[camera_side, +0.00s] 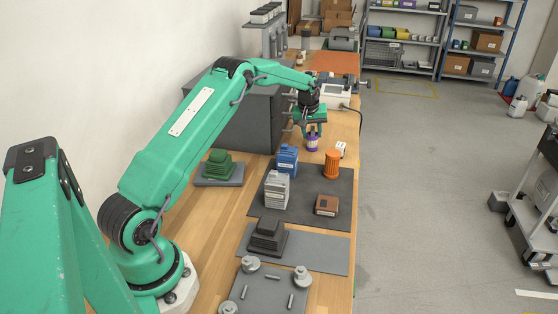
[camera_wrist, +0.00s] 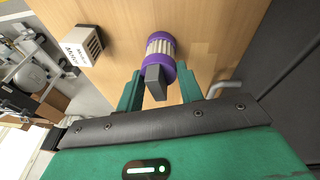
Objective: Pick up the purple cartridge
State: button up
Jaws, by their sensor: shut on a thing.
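The purple cartridge (camera_side: 312,143) has a pale ribbed middle band and purple ends. In the side view it hangs under my gripper (camera_side: 314,132), above the bench beyond the dark mat. In the wrist view the cartridge (camera_wrist: 161,46) lies between the two green fingers of my gripper (camera_wrist: 158,82), which are shut on it. A dark grey block at its near end covers part of it. From these views I cannot tell exactly how high it is above the wood.
A small white box (camera_side: 341,148) stands close by on the right; it also shows in the wrist view (camera_wrist: 84,45). An orange ribbed cylinder (camera_side: 332,163), a blue model (camera_side: 287,159), a grey model (camera_side: 276,190) and a brown block (camera_side: 326,205) stand on the dark mat (camera_side: 300,217). A dark cabinet (camera_side: 245,122) stands left.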

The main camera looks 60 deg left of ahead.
jog(key=shift+r, duration=0.4)
grip_shut()
jog(key=shift+r, duration=0.35)
jog(key=r, duration=0.3)
jog(key=shift+d, duration=0.2)
jog(key=s+d+r, duration=0.1)
jog(key=d+r, duration=0.5)
jog(key=d, duration=0.5)
jog(key=shift+s+r+h, duration=0.15)
jog(key=shift+r+h, duration=0.1)
jog(key=shift+h, duration=0.05)
jog(key=shift+d, duration=0.1)
